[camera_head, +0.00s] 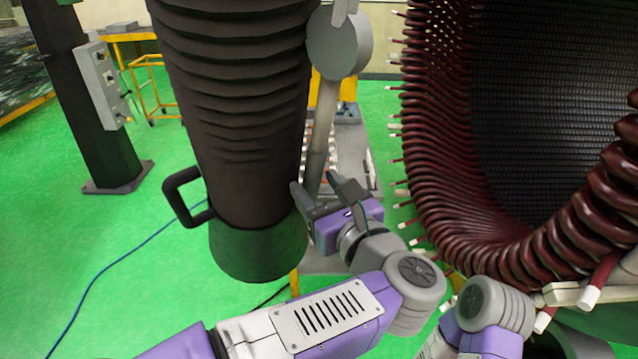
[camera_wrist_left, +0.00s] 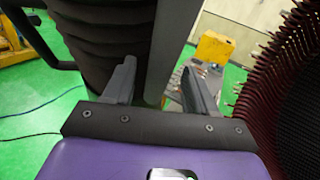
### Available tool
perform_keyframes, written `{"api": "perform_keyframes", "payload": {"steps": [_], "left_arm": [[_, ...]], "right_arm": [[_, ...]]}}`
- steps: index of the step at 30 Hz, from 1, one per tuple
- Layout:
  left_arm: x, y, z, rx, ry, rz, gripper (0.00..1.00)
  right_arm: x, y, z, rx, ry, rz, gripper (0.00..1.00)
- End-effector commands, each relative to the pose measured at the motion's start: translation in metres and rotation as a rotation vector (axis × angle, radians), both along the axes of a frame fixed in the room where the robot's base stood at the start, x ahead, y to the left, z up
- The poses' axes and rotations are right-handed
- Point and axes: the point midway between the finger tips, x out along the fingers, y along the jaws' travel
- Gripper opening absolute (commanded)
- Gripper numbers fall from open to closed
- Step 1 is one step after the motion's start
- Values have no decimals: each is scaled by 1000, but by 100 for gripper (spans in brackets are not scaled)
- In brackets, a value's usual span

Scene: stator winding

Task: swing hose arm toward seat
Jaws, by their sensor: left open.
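The hose arm (camera_head: 321,125) is a grey pole below a round grey joint (camera_head: 339,45), right beside a thick black ribbed hose (camera_head: 240,95). The hose hangs down to a dark collar with a black handle (camera_head: 186,192) on its left. My left gripper (camera_head: 320,184) is open at the pole's lower part. In the left wrist view, the pole (camera_wrist_left: 166,45) shows between the two open fingers (camera_wrist_left: 158,78); contact cannot be told. I cannot pick out the seat. My right gripper is out of view.
The large stator (camera_head: 430,140) with dark red coils and pale lead ends fills the right side, close to my left arm. A grey cart (camera_head: 345,150) stands behind the pole. A dark column (camera_head: 85,110) with a control box stands left.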

Motion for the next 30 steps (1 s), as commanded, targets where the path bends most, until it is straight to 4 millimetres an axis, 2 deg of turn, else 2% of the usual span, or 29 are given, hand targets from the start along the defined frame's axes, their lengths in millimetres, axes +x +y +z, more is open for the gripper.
{"api": "perform_keyframes", "payload": {"steps": [8,19,26,30], "left_arm": [[2,1,0,1,0,-1,57],[2,1,0,2,0,-1,2],[2,0,0,2,0,-1,0],[3,-8,2,2,-2,-2,0]], "right_arm": [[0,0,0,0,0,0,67],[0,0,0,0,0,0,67],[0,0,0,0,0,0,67],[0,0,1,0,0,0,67]]}}
